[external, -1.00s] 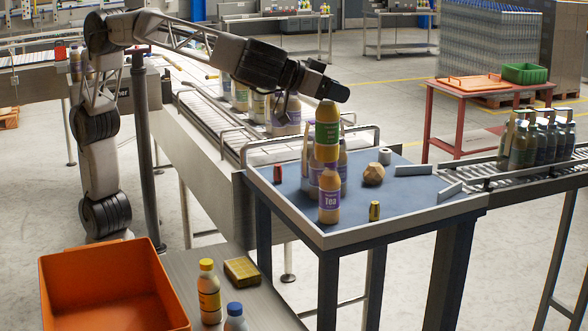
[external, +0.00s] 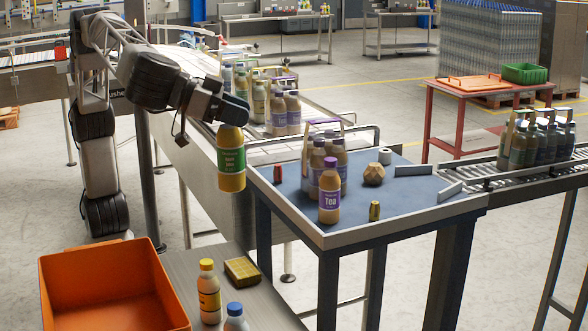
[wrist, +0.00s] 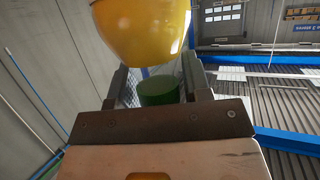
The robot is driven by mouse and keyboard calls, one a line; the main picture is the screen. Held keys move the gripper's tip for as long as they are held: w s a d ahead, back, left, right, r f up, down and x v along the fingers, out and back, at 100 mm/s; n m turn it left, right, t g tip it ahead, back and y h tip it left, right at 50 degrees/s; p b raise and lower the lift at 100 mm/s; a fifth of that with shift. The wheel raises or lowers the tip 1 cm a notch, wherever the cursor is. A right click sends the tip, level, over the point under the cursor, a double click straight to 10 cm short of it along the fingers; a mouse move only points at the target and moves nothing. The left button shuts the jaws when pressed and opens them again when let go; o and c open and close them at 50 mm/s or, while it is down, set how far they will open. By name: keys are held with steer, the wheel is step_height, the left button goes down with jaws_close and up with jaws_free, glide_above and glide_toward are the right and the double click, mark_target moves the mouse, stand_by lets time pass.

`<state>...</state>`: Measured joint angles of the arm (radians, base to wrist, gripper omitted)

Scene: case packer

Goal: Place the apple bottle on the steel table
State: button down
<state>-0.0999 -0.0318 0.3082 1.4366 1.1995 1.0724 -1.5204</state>
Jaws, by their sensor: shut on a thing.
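My gripper (external: 234,118) is shut on the apple bottle (external: 231,160), an amber bottle with a green label. The bottle hangs upright below my gripper, in the air left of the blue-topped table. In the wrist view a yellow rounded body (wrist: 145,28) fills the top, and a green round part (wrist: 159,91) shows between the fingers; I cannot tell for sure which part of the bottle each is. The steel table (external: 272,301) is the grey surface at the lower left, nearer the camera and below the held bottle.
On the steel table stand an orange crate (external: 165,289), a yellow-capped bottle (external: 209,290), a blue-capped bottle (external: 235,318) and a yellow box (external: 241,271). Its right front part is clear. The blue-topped table (external: 291,201) holds several bottles. A conveyor (external: 192,135) runs behind.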

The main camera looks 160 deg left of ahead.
step_height(320, 180, down, 28)
steer(key=d, duration=0.1)
steer(key=shift+d+f, duration=0.1)
steer(key=shift+f, duration=0.1)
step_height(320, 180, down, 6)
stand_by(0.6)
steer(key=shift+w, duration=0.1)
steer(key=shift+f, duration=1.9)
steer(key=c, duration=0.6)
jaws_free()
steer(key=shift+f, duration=0.1)
steer(key=shift+o, duration=0.2)
